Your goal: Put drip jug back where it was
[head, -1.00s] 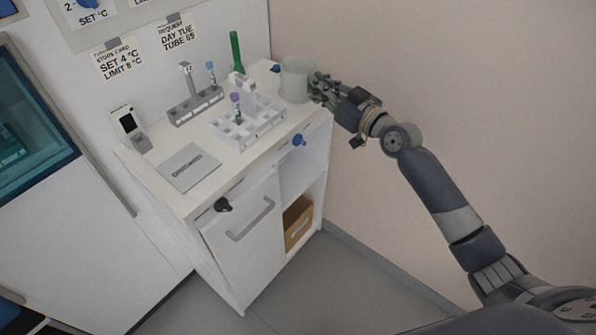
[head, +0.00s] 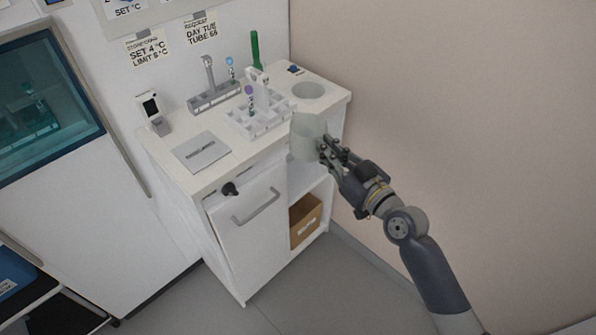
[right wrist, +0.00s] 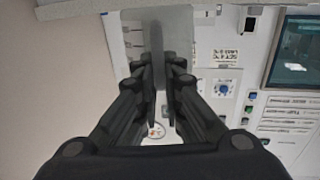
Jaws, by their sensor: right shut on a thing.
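The drip jug (head: 307,138), a pale grey translucent cup, is held in front of the cabinet's right front corner. It is clear of the top and looks roughly upright. My right gripper (head: 326,152) is shut on its right side. In the right wrist view the jug (right wrist: 172,28) shows as a pale see-through shape beyond the fingers (right wrist: 160,82). A round grey spot (head: 308,90), recess or pad I cannot tell, lies bare at the right end of the cabinet top. My left gripper is not in view.
A wall (head: 450,110) closes off the right side.

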